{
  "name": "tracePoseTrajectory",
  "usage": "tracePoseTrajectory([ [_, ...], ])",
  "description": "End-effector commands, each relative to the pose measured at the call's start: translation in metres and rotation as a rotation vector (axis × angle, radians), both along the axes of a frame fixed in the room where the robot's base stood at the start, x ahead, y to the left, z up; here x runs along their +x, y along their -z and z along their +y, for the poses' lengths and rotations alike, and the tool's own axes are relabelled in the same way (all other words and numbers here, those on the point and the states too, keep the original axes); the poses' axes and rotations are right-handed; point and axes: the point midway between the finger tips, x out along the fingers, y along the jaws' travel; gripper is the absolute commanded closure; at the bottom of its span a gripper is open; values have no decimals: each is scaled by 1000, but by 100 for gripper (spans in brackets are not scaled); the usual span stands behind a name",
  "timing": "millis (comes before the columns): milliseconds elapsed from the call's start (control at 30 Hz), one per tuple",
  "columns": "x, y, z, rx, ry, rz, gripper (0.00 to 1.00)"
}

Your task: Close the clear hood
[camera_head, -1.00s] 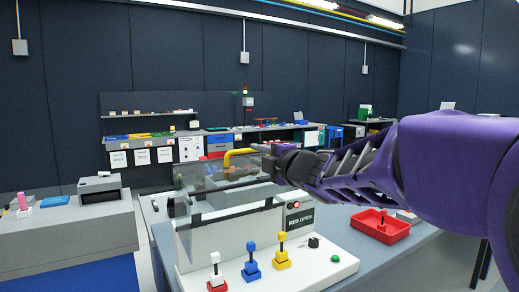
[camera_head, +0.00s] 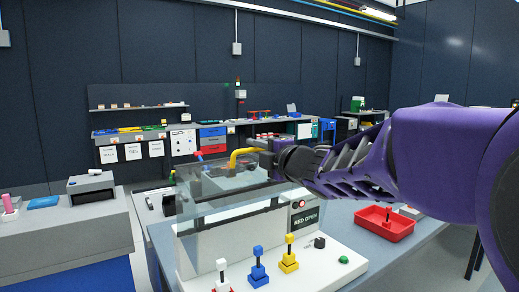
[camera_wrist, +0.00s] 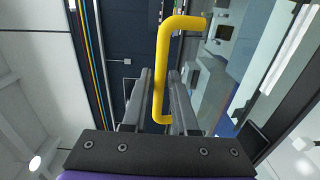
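The clear hood (camera_head: 200,205) is a see-through panelled cover over a white unit on the bench in the head view. Its yellow bar handle (camera_head: 238,155) is near the top edge. My gripper (camera_head: 272,153) reaches in from the right to the handle. In the wrist view, the two grey fingers of my gripper (camera_wrist: 160,85) stand on either side of the handle (camera_wrist: 162,65), close against it, so the gripper looks shut on it. The exact finger contact is hard to see. The hood appears raised and tilted; its hinge is not clear.
The unit's label reads "RED OPEN" (camera_head: 305,216) beside a red light. White, blue (camera_head: 258,270) and yellow (camera_head: 289,260) knobbed blocks and a green button (camera_head: 343,260) sit on its front base. A red tray (camera_head: 384,223) lies to the right. A grey bench stands left.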

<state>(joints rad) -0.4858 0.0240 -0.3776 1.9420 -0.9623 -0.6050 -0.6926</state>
Motion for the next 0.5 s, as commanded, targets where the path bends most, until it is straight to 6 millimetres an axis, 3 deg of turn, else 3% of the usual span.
tracePoseTrajectory([
  [233, 0, 0, 0, 0, 0, 0, 73],
  [267, 0, 0, 0, 0, 0, 0, 75],
  [400, 0, 0, 0, 0, 0, 0, 100],
  [500, 0, 0, 0, 0, 0, 0, 100],
])
